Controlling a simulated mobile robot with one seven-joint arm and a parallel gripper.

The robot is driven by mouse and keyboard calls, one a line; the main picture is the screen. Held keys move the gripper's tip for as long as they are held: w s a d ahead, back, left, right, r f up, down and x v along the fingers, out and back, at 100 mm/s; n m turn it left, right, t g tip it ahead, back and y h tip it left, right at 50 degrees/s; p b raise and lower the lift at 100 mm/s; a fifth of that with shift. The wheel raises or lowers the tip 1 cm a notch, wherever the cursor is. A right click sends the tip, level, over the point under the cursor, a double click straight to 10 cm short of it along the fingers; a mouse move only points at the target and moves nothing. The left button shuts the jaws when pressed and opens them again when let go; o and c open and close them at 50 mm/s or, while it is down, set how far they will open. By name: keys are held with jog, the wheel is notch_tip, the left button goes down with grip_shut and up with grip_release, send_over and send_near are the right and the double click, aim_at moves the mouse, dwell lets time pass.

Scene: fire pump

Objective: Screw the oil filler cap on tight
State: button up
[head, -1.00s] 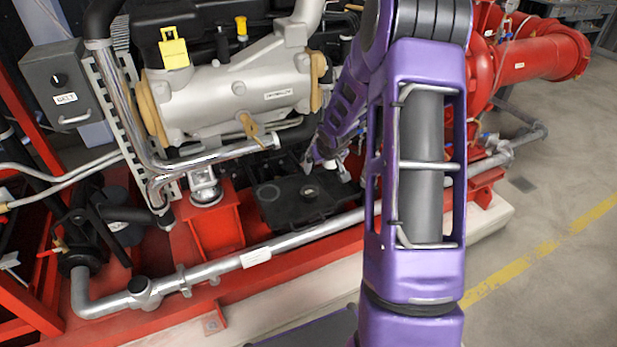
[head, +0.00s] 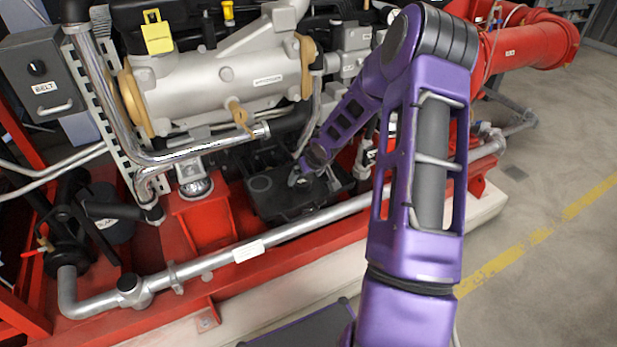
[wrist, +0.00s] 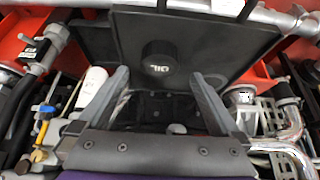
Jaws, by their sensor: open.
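The oil filler cap (wrist: 158,64), a round black knob marked "OIL", sits on the top of a flat black box (wrist: 210,40) in the wrist view. I cannot tell how far it is screwed down. My gripper (wrist: 159,76) is open, its two fingers pointing at the cap, one to each side and with clear gaps. The cap looks just beyond or level with the fingertips, and nothing is held. In the head view the black box (head: 262,184) lies low beside the engine. My gripper (head: 299,180) is over it and hides the cap.
A silver pipe (head: 290,230) runs in front of the black box, above the red base frame (head: 205,225). The silver engine cylinder (head: 215,85) and a bent chrome pipe (head: 190,150) stand close by on the left. Open floor (head: 560,200) lies right.

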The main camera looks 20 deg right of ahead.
aim_at(303, 181)
jog(key=shift+b+x, duration=0.8)
jog(key=shift+x, duration=1.45)
jog(key=shift+c, duration=0.2)
grip_shut()
jog(key=shift+r, duration=0.1)
jog(key=shift+r+p, duration=1.85)
jog(key=shift+r, duration=0.15)
